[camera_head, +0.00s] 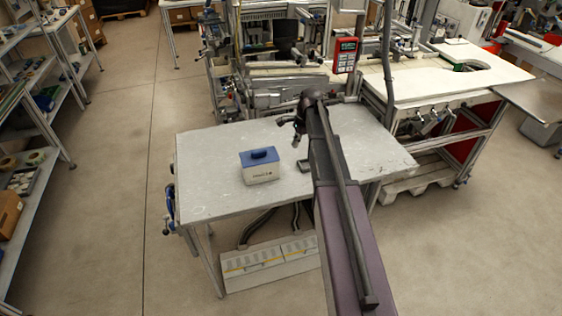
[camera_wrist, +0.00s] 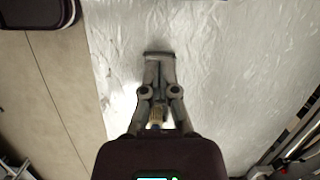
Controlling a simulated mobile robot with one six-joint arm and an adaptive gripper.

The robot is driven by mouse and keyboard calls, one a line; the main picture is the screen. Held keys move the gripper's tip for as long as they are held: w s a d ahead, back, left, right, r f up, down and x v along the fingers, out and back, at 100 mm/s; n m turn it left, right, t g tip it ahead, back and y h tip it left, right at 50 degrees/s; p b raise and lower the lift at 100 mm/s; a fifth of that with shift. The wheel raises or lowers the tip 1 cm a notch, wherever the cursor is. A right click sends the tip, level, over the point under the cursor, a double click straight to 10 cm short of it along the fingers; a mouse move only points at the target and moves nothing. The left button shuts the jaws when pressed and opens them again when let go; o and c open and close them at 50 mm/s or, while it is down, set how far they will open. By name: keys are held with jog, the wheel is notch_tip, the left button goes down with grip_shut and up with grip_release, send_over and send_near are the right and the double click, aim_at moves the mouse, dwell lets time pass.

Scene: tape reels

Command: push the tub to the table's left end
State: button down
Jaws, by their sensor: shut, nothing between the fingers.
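The tub (camera_head: 260,172) is a small white box with a blue lid and a handle on top. It stands upright on the grey table (camera_head: 205,190), left of the table's middle and near its front edge. My gripper (camera_head: 296,139) is to the right of the tub and a little behind it, apart from it, partly hidden by my arm. In the wrist view my gripper (camera_wrist: 158,58) is shut and empty over the bare, scuffed tabletop (camera_wrist: 225,70). The tub does not show in the wrist view.
The tabletop between the tub and the left end is clear. Machine frames with a red-and-black panel (camera_head: 345,55) stand behind the table. A white-topped bench (camera_head: 440,75) is at the right. Shelves (camera_head: 35,120) stand far left.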

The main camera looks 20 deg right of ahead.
aim_at(269, 172)
jog(key=shift+w+d+m, duration=0.7)
jog(key=shift+w+d, duration=0.05)
jog(key=shift+d, duration=0.15)
jog(key=shift+f, duration=0.15)
jog(key=b+x, duration=1)
jog(key=shift+a, duration=0.15)
jog(key=shift+a+r, duration=0.1)
jog(key=shift+a, duration=0.9)
jog(key=shift+a+r, duration=0.15)
jog(key=shift+a, duration=0.85)
